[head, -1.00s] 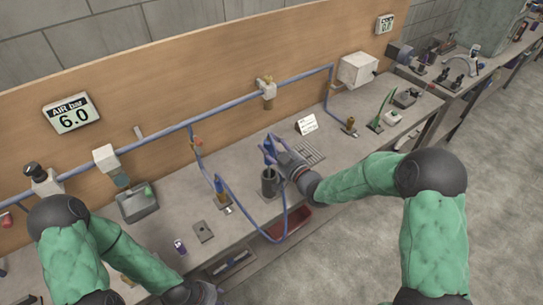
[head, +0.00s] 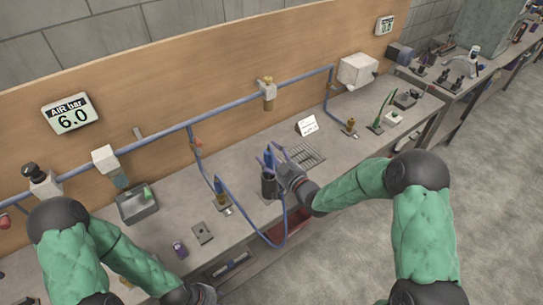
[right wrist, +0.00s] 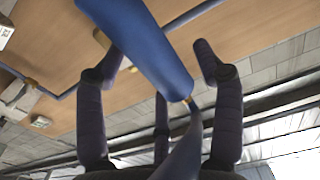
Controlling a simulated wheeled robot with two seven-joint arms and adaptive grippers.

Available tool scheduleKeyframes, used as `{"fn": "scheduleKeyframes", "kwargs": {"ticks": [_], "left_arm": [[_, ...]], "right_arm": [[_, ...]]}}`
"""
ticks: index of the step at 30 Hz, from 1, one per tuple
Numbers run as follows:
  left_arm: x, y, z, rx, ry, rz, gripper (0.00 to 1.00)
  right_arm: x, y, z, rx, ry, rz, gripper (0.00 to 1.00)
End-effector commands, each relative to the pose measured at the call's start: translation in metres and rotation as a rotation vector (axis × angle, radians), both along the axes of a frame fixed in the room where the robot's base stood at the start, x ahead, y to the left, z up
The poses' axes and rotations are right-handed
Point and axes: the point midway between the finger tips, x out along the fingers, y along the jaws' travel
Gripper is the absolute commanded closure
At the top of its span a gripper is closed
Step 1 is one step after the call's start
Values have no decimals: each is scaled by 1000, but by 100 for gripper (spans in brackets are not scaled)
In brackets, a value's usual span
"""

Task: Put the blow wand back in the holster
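A white card (head: 307,125) and a slotted grate (head: 306,156) are behind my right gripper. A grey plate (head: 203,233) and a purple item (head: 179,249) lie left of the holster.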

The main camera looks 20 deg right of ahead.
Motion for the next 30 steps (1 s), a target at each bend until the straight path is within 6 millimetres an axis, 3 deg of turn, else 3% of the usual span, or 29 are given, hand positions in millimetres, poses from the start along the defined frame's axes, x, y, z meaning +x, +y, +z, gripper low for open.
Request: {"fn": "scheduleKeyframes", "kwargs": {"ticks": [11,24,30], "left_arm": [[0,0,2,0,0,0,60],[0,0,2,0,0,0,60],[0,0,2,0,0,0,60]], "right_arm": [[-5,-3,2,0,0,-2,31],[-82,-32,1,0,1,-5,31],[-105,-40,1,0,1,-3,31]]}}
